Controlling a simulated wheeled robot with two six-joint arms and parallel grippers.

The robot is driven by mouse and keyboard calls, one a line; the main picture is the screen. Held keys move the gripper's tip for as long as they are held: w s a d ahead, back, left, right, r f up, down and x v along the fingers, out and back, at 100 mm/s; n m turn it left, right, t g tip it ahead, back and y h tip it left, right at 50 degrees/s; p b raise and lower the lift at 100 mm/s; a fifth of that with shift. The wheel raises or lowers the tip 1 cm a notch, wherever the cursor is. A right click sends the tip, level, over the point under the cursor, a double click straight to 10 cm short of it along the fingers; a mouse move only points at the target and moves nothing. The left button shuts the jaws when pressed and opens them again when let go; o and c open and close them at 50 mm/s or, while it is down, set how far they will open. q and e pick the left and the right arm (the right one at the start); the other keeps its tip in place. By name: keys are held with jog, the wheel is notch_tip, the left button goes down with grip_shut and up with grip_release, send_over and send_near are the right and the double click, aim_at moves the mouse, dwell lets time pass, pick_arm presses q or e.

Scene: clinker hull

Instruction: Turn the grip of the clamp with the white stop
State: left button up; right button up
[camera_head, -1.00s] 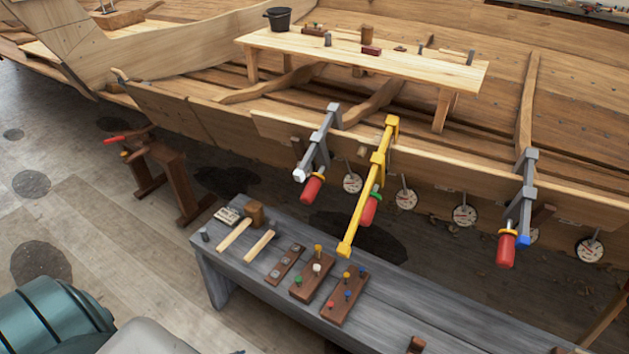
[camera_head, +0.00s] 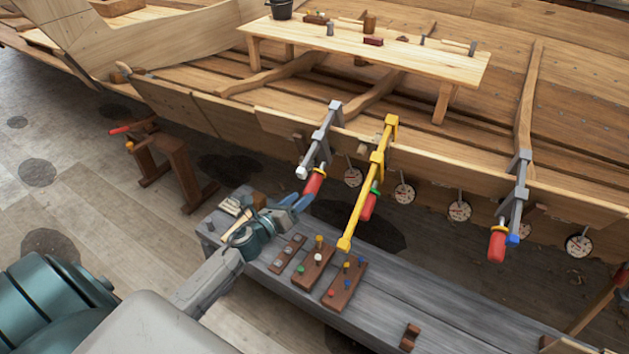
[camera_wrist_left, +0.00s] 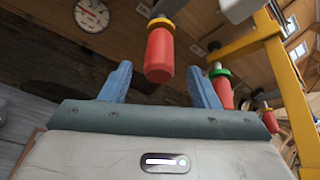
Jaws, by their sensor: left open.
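The clamp with the white stop (camera_head: 302,172) is the grey one at left on the hull's plank edge, its red grip (camera_head: 314,183) hanging below. My left gripper (camera_head: 303,200) has blue fingers and is open just below that grip. In the left wrist view the red grip (camera_wrist_left: 159,55), with a yellow collar, hangs between the open fingers (camera_wrist_left: 160,82). I see no finger touching it. The lower end of the grip is partly close to the fingers in the head view. My right gripper is not in view.
A yellow clamp (camera_head: 378,158) with a green-collared red grip (camera_head: 369,207) stands close on the right. A grey clamp with a blue stop (camera_head: 512,239) is farther right. Round dials (camera_head: 404,194) hang along the hull.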

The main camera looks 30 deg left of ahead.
aim_at(315, 186)
pick_arm(q)
jog(key=w, duration=0.3)
jog(key=w+d+p, duration=0.1)
jog(key=w, duration=0.1)
jog(key=shift+w+p, duration=0.3)
jog(key=shift+w, duration=0.1)
jog(key=shift+w+d, duration=0.2)
jog(key=shift+w, duration=0.45)
jog(key=shift+c, duration=0.5)
jog(key=c, duration=0.9)
jog(key=shift+f, duration=0.1)
